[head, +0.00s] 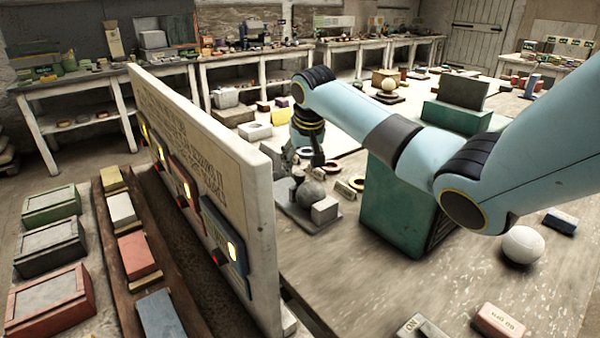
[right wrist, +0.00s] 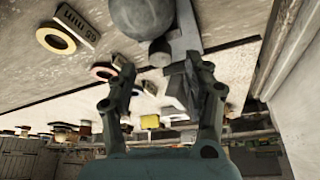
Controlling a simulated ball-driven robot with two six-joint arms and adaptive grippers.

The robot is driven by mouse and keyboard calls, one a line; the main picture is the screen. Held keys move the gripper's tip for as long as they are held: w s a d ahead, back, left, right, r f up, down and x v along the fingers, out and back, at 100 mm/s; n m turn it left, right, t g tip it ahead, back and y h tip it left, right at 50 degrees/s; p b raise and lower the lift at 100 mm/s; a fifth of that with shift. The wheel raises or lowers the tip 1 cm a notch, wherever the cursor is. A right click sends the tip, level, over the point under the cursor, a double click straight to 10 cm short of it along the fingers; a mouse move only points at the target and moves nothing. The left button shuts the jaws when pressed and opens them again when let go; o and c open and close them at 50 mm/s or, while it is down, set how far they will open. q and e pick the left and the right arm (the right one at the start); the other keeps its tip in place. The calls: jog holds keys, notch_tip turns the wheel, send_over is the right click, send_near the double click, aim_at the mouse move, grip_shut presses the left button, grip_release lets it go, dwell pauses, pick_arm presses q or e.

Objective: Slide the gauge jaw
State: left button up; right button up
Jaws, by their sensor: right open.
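The gauge (head: 298,212) stands on the bench behind the upright panel, with a grey plaster sphere (head: 313,193) and a pale block (head: 325,209) on its base. My right gripper (head: 305,164) points down at the gauge's far side, close to the sphere. In the right wrist view my right gripper (right wrist: 160,82) has its fingers spread. The sphere (right wrist: 140,14) is above them there, and a grey upright part of the gauge (right wrist: 184,42) reaches down near the right finger. I cannot tell whether a finger touches the jaw. My left gripper is out of view.
The upright panel (head: 205,165) with lit switches stands left of the gauge. A green box (head: 398,205) is to its right under my arm. Ring gauges (head: 333,166) lie behind it. A white sphere (head: 523,245) lies at right.

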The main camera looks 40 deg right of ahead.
aim_at(299, 172)
jog(key=shift+x, duration=1.85)
grip_shut()
